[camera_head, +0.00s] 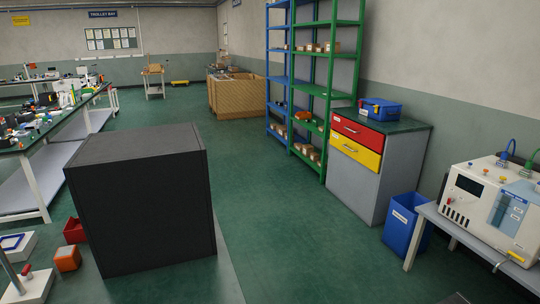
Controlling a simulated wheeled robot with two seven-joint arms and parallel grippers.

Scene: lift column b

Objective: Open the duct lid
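I cannot make out a duct or a duct lid for certain in the head view. A large dark box (145,200) stands on the floor at left of centre, with a flat closed-looking top. I cannot tell whether it has to do with the duct. Neither of my grippers is in view.
Long workbench (45,135) with clutter at left; small red box (74,231) and orange box (67,259) on the floor. Blue and green shelves (326,90), drawer cabinet (378,170), blue bin (405,222) and bench with a white machine (490,205) at right. Middle floor is clear.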

